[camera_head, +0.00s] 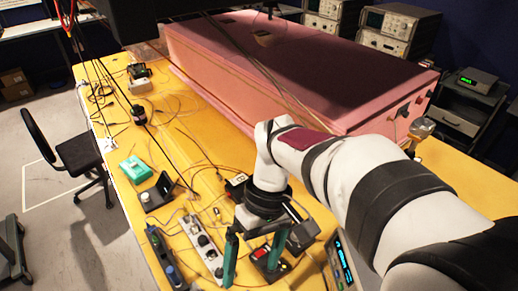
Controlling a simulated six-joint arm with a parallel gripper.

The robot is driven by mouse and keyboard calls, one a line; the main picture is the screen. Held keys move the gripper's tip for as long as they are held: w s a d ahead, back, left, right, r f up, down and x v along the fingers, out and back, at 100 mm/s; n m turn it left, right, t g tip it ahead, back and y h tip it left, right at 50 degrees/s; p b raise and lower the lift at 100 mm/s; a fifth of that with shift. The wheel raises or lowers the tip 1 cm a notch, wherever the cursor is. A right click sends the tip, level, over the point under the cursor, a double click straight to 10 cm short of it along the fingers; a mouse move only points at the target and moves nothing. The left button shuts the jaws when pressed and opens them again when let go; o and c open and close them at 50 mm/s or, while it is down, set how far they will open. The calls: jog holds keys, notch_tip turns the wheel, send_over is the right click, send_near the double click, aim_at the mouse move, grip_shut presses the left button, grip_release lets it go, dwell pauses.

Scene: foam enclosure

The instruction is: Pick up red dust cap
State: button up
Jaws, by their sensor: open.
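My gripper (250,272) points down over the front part of the yellow table, its two teal fingers spread apart. A small red piece (262,252) shows between the fingers, close to the right one, on top of a black block. It is the only small red thing I can make out there, and I cannot tell whether it is the dust cap. The fingers partly hide the block, and I cannot tell whether they touch it.
A power strip (202,245) lies left of my gripper, and a meter with a lit display (341,262) is to the right. A green box (134,169), a black spool (138,115) and loose cables cover the table. The large pink foam enclosure (215,82) stands behind.

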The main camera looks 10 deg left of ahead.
jog(key=s+d+r+m+t, duration=0.1)
jog(key=s+d+m+t, duration=0.1)
jog(key=s+d+m, duration=0.3)
jog(key=d+m, duration=0.2)
jog(key=shift+s+d+r+m+y, duration=0.15)
jog(key=shift+s+d+m+y, duration=0.15)
jog(key=shift+d, duration=0.1)
jog(key=s+d+m, duration=0.1)
jog(key=s+d+f+m+t, duration=0.1)
jog(key=m, duration=0.1)
jog(key=s+d+m, duration=0.1)
jog(key=s+m, duration=0.1)
jog(key=shift+f+t, duration=0.3)
jog(key=shift+f, duration=0.05)
jog(key=shift+c, duration=0.4)
jog(key=shift+s+d+f+m, duration=0.25)
jog(key=shift+s+m, duration=0.1)
jog(key=shift+m, duration=0.15)
jog(key=shift+c, duration=2.2)
